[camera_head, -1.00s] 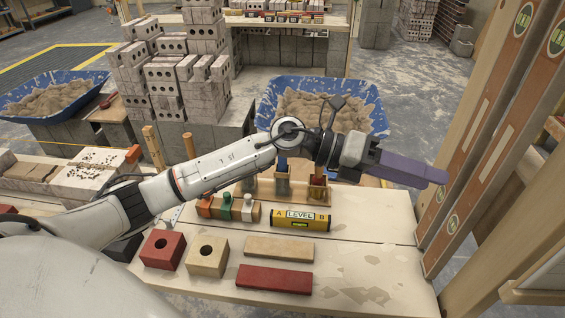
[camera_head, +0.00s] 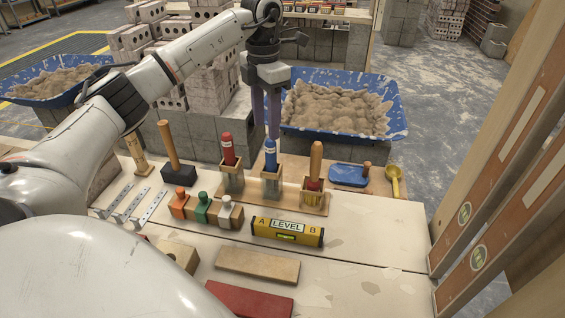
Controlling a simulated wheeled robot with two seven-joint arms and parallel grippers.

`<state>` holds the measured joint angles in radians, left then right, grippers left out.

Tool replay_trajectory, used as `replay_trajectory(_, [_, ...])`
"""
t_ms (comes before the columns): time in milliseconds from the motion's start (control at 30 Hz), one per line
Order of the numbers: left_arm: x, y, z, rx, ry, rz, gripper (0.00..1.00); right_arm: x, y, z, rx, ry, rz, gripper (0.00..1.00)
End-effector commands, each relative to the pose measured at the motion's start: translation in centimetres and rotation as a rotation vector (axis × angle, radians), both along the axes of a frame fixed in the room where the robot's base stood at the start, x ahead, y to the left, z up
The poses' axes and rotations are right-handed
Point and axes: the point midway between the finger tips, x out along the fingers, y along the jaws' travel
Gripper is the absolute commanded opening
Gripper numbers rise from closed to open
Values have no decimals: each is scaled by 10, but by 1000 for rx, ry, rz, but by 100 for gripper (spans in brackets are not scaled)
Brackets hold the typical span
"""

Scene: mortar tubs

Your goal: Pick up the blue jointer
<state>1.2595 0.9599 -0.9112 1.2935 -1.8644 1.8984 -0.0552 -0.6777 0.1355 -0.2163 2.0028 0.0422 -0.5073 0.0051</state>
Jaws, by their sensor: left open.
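The blue jointer (camera_head: 270,155) stands upright, blue handle up, in the middle slot of a wooden tool rack (camera_head: 315,205) on the bench. A red-handled tool (camera_head: 228,150) stands to its left and a wooden-handled tool (camera_head: 316,160) to its right. My left gripper (camera_head: 267,125) points down with its purple fingers just above the blue handle. It is open and holds nothing. The fingertips are close to the handle's top; I cannot tell whether they overlap it. My right gripper is not in view.
A yellow level (camera_head: 287,231) and a row of orange, green and white-topped pieces (camera_head: 203,208) lie in front of the rack. A mallet (camera_head: 178,173) stands at left. A blue float (camera_head: 348,175) and yellow scoop (camera_head: 393,180) lie at right. A blue mortar tub (camera_head: 393,122) is behind.

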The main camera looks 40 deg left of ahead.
Motion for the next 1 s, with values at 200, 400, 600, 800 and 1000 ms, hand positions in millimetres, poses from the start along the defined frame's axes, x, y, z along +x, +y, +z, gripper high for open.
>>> replay_trajectory(200, [0, 0, -22, 1, 3, 0, 45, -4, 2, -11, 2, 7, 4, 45])
replay_trajectory(400, [-1, 0, -51, 1, 5, 0, 45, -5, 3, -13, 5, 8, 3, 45])
replay_trajectory(600, [0, -1, -68, 1, 2, -1, 45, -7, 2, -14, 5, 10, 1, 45])
replay_trajectory(800, [1, -3, -94, -1, 4, -1, 45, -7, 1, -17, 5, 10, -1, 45])
replay_trajectory(1000, [1, -2, -115, 0, 1, -1, 45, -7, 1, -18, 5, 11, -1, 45])
